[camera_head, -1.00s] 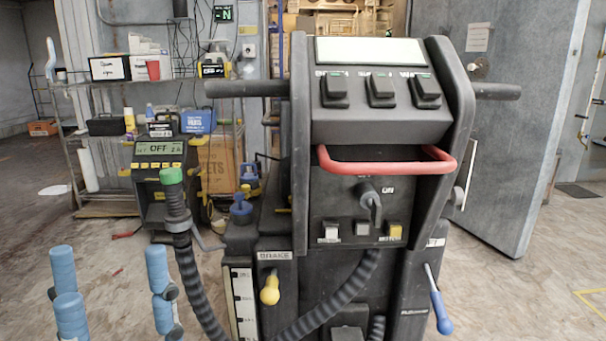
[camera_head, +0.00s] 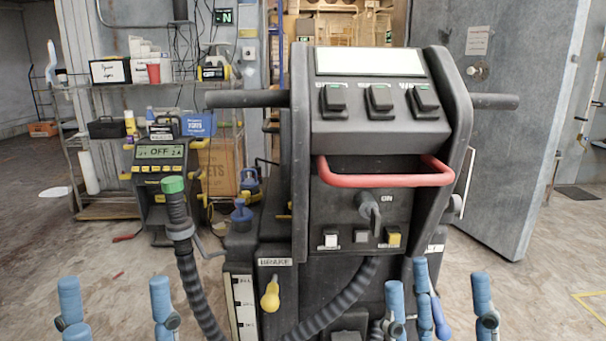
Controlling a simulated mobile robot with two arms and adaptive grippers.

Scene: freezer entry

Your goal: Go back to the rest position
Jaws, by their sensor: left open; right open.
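My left gripper (camera_head: 116,306) is at the bottom left of the head view. Its blue fingers are wide apart with nothing between them. My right gripper (camera_head: 446,304) is at the bottom right, in front of the lower right side of the black machine (camera_head: 330,230). Its blue fingers are also spread and hold nothing visible. The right gripper partly covers the blue-handled lever (camera_head: 440,318); I cannot tell whether they touch. The lower parts of both grippers are cut off by the picture's edge.
The machine has a red bar (camera_head: 385,180), a yellow-handled brake lever (camera_head: 270,294) and a ribbed hose with a green end (camera_head: 173,185). A charger-like box reading OFF (camera_head: 160,152) and a shelf stand behind left. A grey door (camera_head: 520,120) stands right. Floor is open at both sides.

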